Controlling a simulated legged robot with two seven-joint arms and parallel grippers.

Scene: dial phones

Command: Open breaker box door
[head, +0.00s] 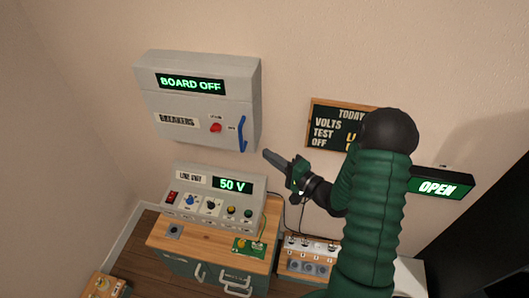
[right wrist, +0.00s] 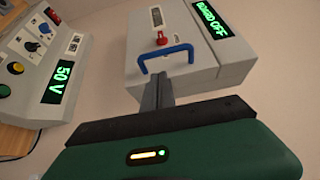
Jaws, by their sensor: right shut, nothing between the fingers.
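The grey breaker box (head: 197,102) hangs on the wall at the left of the head view, with its door closed. Its front carries a lit "BOARD OFF" display (head: 190,84), a red knob (head: 215,127) and a blue handle (head: 242,133) at the right edge. My right gripper (head: 270,157) is shut and empty, a little right of and below the handle. In the right wrist view the box (right wrist: 180,35) is ahead and the fingers (right wrist: 157,92) point at the blue handle (right wrist: 166,56); I cannot tell if they touch it. My left gripper is out of view.
A line unit (head: 212,197) showing "50 V" stands on a wooden-topped cabinet (head: 190,242) below the box. A chalkboard (head: 322,115) hangs right of the box, partly behind my right arm. An "OPEN" sign (head: 437,187) is at the right. Bare wall lies between box and chalkboard.

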